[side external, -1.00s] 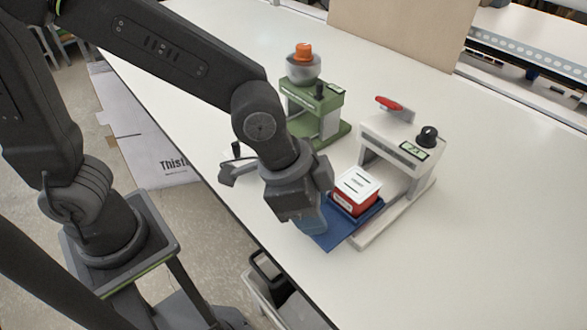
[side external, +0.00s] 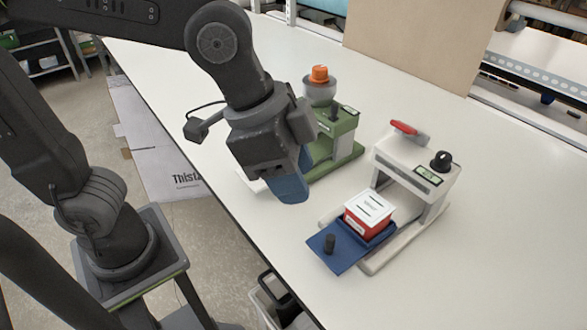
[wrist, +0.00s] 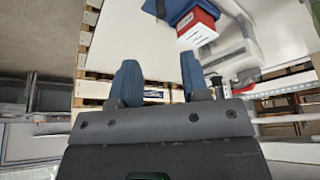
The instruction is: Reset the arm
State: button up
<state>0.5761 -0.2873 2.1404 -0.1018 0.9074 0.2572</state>
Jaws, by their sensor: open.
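My gripper (side external: 290,188) hangs in the air near the table's front edge, left of the white machine. Its two blue fingers show apart with nothing between them in the wrist view (wrist: 158,82). A red box with a white top (side external: 368,212) sits on a blue tray (side external: 338,250) at the front of the white machine (side external: 418,168). The tray has a small black knob (side external: 329,243) on its front part. The box also shows at the top of the wrist view (wrist: 197,27).
A green machine (side external: 338,145) with a clear hopper and an orange cap (side external: 319,74) stands behind my gripper, partly hidden by it. A brown board (side external: 425,40) stands at the back. The table's right side (side external: 510,240) is clear. A bin (side external: 275,300) sits below the front edge.

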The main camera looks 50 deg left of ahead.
jog(key=s+a+f+n+t+y, duration=0.1)
jog(key=a+n, duration=0.3)
jog(key=a, duration=0.4)
jog(key=s+a+f+n+t+y, duration=0.1)
jog(key=a+n+y, duration=0.1)
jog(key=a+n, duration=0.3)
jog(key=a, duration=0.4)
jog(key=shift+s+a+f, duration=0.3)
jog(key=shift+s, duration=0.1)
